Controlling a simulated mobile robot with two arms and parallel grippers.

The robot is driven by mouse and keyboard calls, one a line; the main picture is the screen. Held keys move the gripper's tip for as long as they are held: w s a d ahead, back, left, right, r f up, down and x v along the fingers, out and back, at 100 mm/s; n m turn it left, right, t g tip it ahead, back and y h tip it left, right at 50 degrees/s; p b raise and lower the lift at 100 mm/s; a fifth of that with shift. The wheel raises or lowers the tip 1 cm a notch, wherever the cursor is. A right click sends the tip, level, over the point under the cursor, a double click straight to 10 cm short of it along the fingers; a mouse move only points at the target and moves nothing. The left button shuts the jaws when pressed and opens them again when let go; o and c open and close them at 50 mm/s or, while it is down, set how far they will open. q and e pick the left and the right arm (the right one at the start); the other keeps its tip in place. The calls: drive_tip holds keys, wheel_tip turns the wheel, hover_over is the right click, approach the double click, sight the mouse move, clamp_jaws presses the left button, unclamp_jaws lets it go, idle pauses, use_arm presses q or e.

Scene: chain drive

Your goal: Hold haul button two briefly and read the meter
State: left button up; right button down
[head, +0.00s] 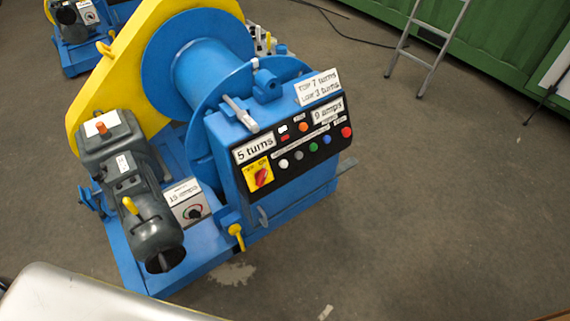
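A blue winch (210,55) with a sloping black control panel (325,152) stands left of centre. The panel carries a row of round buttons: white (283,164), grey (298,156), green (313,147), blue (327,139) and red (346,132). Their small lettering is too fine to read, so I cannot tell which is haul button two. A "5 turns" plate (254,149) and a "9 amps" plate (327,111) sit on the panel. A plate above reads "TOP 7 turns, LOW 3 turns" (318,87). Neither gripper is in view.
A yellow switch plate (252,184) with a red knob is at the panel's lower left. A grey motor (135,190) and a small dial box (187,203) stand left of the panel. A ladder (440,45) leans at the back right. The floor at right is clear.

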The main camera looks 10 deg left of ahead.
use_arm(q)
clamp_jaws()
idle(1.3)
